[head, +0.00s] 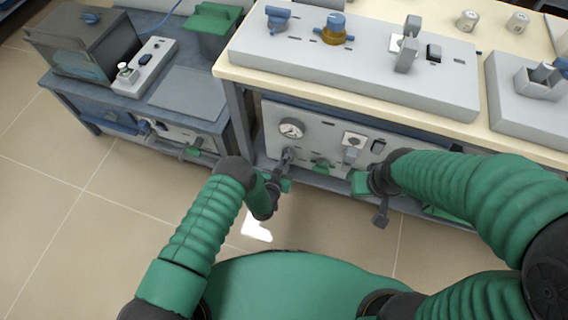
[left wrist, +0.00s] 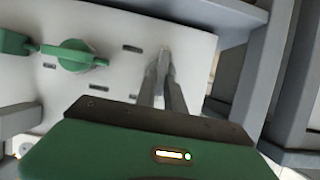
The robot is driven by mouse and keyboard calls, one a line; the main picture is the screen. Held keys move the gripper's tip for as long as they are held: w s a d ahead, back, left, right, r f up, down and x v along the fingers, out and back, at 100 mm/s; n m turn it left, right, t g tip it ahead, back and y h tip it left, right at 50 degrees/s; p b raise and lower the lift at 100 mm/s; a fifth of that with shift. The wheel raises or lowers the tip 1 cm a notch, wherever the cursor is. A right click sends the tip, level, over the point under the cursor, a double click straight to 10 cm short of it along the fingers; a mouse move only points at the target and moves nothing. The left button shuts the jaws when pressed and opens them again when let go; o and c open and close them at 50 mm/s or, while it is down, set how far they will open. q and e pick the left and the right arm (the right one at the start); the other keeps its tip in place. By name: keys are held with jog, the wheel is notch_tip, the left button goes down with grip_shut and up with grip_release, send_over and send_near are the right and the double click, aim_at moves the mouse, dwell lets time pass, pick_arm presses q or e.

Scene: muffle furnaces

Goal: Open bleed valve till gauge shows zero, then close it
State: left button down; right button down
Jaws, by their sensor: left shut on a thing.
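The round white pressure gauge (head: 291,128) is on the front of the grey panel (head: 270,115) below the bench top. Its needle is too small to read. My left gripper (head: 288,157) is at the panel just below the gauge. In the left wrist view its two grey fingers (left wrist: 164,70) come together at the panel face, shut on a small grey part, seemingly the bleed valve's handle, mostly hidden between the fingertips. I cannot tell how far it is turned. My right gripper (head: 368,184) is in front of the panel, to the right; its fingers are not clear.
A green knob (head: 321,163) sits right of my left gripper; it also shows in the left wrist view (left wrist: 72,55). A grey switch fitting (head: 353,148) is further right on the panel. The bench top (head: 300,83) overhangs the panel. A side bench (head: 185,125) stands at left.

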dwell(0.4)
pick_arm(q)
jog(key=shift+w+a+f+n+t+h+b, duration=0.15)
jog(key=shift+a+f+n+h+b, duration=0.25)
jog(key=shift+n+h+b, duration=1.45)
jog(key=shift+a+f+n+t+h+b, duration=0.2)
jog(key=shift+a+f+n+h+b, duration=0.3)
jog(key=shift+n+b, duration=2.5)
jog(key=shift+w+a+f+n+t+h+b, duration=0.2)
jog(key=shift+n+h+b, duration=1.15)
jog(key=shift+n+b, duration=1.05)
jog(key=shift+s+m+b, duration=0.1)
jog(key=shift+m+b, duration=0.25)
jog(key=shift+b, duration=0.05)
jog(key=c, duration=1.4)
grip_release()
jog(key=shift+c, duration=0.2)
jog(key=shift+d+r, duration=0.1)
